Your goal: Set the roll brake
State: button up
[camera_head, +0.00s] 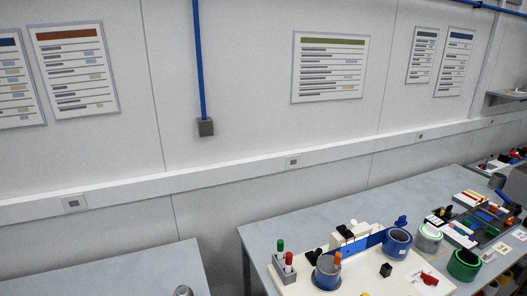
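A white board (398,284) lies on the grey workbench at the lower right. A blue-rimmed roll or cup (327,273) stands at its front, with an orange-topped piece (337,259) in or behind it. A second blue roll (398,243) is at the back right, by a blue strip (371,241). A small red part (429,279) and a black block (386,269) sit on the board. I cannot tell which part is the roll brake or how it is set. My gripper is not in view.
A holder (284,270) with green and red pens stands at the left. White (429,237) and green (464,265) rolls and cluttered parts lie right. Another grey bench (130,275) is at lower left, with a gap between the benches. A wall with posters stands behind.

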aim_at(429, 280)
jog(key=z, duration=1.3)
